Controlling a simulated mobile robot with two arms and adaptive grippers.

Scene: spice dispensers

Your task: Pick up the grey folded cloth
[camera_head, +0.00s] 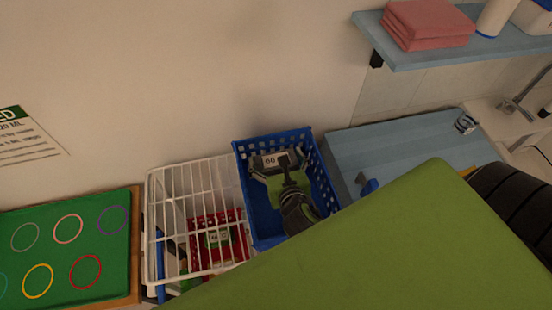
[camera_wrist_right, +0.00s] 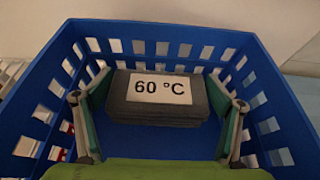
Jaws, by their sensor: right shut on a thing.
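The grey folded cloth (camera_wrist_right: 160,113) has a white label reading "60 °C" and sits inside a blue plastic basket (camera_wrist_right: 285,105) with slotted walls. In the head view the cloth (camera_head: 268,161) shows near the back wall of the blue basket (camera_head: 325,190). My right gripper (camera_head: 277,170) reaches down into the basket. In the wrist view its two fingers (camera_wrist_right: 160,100) stand on the left and right sides of the cloth, shut on it. Whether the cloth touches the basket floor is hard to tell. My left gripper is not in view.
A white wire basket (camera_head: 152,210) with a red basket (camera_head: 238,218) inside stands left of the blue one. A green board with coloured rings (camera_head: 60,250) lies further left. A blue surface (camera_head: 395,145) is at right. Red folded cloths (camera_head: 430,22) lie on a wall shelf (camera_head: 415,55).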

